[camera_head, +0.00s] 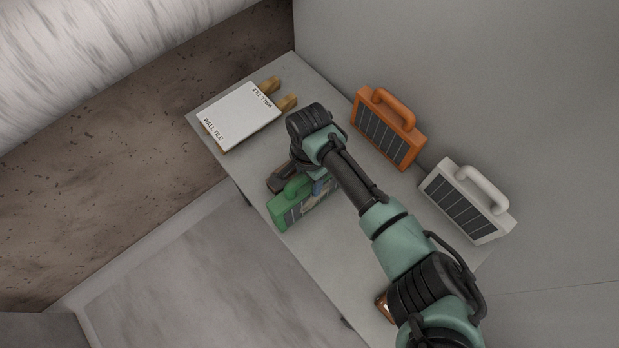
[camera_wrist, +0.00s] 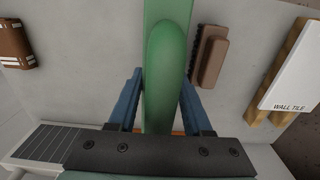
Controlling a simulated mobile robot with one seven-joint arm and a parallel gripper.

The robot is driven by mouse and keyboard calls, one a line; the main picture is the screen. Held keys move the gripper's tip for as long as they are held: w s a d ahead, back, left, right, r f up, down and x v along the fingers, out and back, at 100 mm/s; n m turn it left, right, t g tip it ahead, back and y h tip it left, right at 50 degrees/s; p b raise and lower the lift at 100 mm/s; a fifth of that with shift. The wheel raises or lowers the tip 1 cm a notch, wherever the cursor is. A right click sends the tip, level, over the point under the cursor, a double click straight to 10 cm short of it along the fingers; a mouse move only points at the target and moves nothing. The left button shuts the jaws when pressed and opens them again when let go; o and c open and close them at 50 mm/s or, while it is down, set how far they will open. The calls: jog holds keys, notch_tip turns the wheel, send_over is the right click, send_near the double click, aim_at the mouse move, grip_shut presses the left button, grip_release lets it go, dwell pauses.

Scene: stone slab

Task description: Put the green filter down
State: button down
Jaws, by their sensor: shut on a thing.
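The green filter (camera_head: 287,212) is near the slab's front edge in the head view, roughly upright; I cannot tell whether its base touches the stone slab (camera_head: 338,238). My gripper (camera_head: 318,186) is above it, with the arm hiding part of it. In the wrist view the blue fingers of my gripper (camera_wrist: 163,88) are shut on the handle of the green filter (camera_wrist: 167,60), one finger on each side. The filter's lower part is hidden from the wrist view.
An orange filter (camera_head: 383,135) and a white filter (camera_head: 462,207) stand along the back wall. A white wall tile (camera_head: 240,116) rests on wooden pieces at the far left. A brown brush (camera_wrist: 212,58) lies close beside the green filter. A brown striped object (camera_wrist: 14,46) lies apart.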

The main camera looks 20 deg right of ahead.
jog(key=shift+f, duration=0.4)
jog(key=shift+c, duration=1.6)
grip_release()
